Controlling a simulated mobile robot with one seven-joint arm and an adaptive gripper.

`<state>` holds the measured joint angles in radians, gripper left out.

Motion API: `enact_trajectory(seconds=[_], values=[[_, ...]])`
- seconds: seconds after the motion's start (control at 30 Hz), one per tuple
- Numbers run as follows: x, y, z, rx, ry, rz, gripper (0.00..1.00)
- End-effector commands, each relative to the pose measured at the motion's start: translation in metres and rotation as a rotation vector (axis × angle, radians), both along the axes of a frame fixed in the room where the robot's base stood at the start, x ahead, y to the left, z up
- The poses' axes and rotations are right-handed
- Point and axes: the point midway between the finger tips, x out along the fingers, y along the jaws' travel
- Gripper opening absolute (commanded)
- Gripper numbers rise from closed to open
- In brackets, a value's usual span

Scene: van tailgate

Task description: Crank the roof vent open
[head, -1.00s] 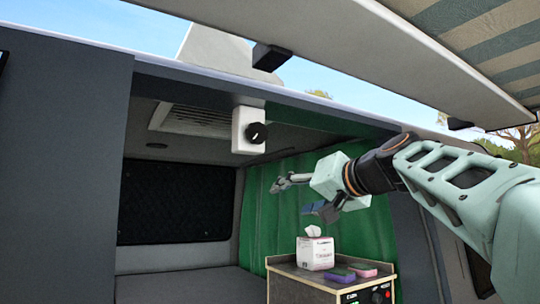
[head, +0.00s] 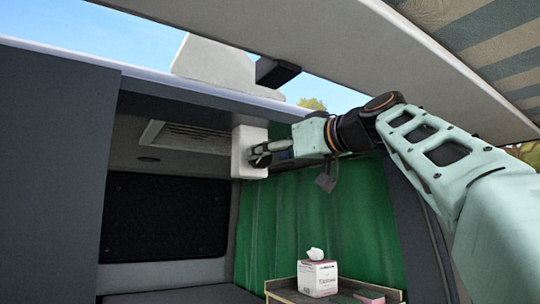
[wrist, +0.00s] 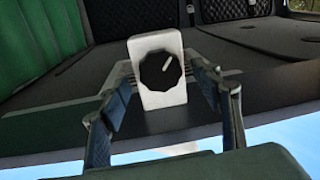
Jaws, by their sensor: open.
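A white box (head: 246,165) hangs below the roof edge in the head view. Its black knob (wrist: 159,70) with a white pointer line shows in the wrist view, the line pointing to the upper right. My gripper (wrist: 161,76) is open, one finger to each side of the box and knob, with visible gaps. In the head view my gripper (head: 268,152) is right at the box's front and covers much of the knob. The vent grille (head: 185,137) is in the ceiling behind. A pale raised panel (head: 214,69) stands above the roof; it may be the vent lid.
A tissue box (head: 317,277) stands on the cabinet below, with a pink item (head: 369,297) beside it. A green curtain (head: 320,220) hangs behind my arm. The raised tailgate (head: 400,62) is close above my arm, with a dark bracket (head: 277,73).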

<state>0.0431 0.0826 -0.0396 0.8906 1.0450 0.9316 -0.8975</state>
Motion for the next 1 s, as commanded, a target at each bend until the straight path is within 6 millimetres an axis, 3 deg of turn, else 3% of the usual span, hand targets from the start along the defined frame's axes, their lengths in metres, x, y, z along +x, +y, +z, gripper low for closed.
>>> enact_trajectory(seconds=[0.2, 0.53, 0.9, 1.0], values=[[0.017, 0.014, 0.001, 0.000, 0.000, 0.001, 0.58], [0.020, 0.016, 0.000, 0.000, 0.000, -0.001, 0.58], [0.020, 0.016, 0.000, -0.001, 0.001, -0.001, 0.18], [0.020, 0.016, 0.000, 0.002, 0.001, -0.001, 0.17]])
